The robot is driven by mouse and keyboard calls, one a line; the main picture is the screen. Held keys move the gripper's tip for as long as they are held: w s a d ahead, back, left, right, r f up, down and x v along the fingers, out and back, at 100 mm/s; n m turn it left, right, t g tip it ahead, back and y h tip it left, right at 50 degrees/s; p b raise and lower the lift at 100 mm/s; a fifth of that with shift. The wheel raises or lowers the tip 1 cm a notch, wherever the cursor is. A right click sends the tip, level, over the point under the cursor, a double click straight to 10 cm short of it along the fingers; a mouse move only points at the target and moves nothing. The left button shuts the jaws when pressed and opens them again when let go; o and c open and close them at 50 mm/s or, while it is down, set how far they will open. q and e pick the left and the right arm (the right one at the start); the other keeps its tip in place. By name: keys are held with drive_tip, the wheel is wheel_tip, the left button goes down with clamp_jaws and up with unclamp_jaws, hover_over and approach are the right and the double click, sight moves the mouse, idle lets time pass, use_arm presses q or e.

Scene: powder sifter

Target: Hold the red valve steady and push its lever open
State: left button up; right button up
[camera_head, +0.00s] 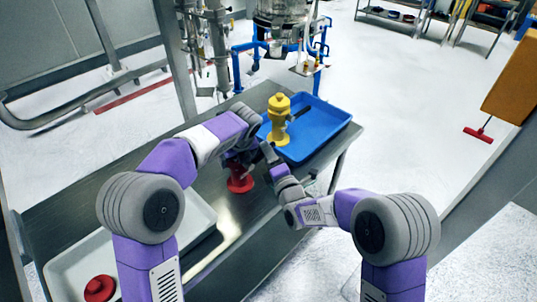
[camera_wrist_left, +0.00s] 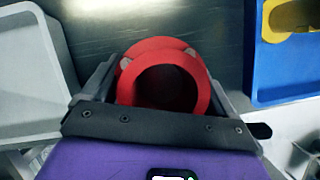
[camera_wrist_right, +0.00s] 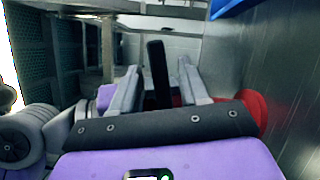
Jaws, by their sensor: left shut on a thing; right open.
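The red valve (camera_head: 240,182) stands upright on the steel table, partly hidden by my arms. In the left wrist view its round open top (camera_wrist_left: 163,88) sits between the fingers of my left gripper (camera_wrist_left: 163,85), which is shut on it. My right gripper (camera_wrist_right: 158,80) is open beside the valve. The valve's black lever (camera_wrist_right: 156,72) shows between its two fingers, with a visible gap at least on the right side. Part of the red valve (camera_wrist_right: 250,108) shows behind the right finger. Contact between lever and right fingers cannot be told.
A blue tray (camera_head: 325,139) holding a yellow valve (camera_head: 279,122) with a black lever is at the table's far right. A white tray (camera_head: 202,222) with a red part (camera_head: 99,289) lies at the near left. Bare steel table (camera_head: 80,217) shows at the left.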

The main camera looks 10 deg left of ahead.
clamp_jaws()
drive_tip(key=shift+s+a+r+n, duration=0.15)
drive_tip(key=shift+r+n, duration=0.2)
drive_tip(key=shift+n, duration=0.55)
unclamp_jaws()
drive_tip(key=shift+y, duration=0.3)
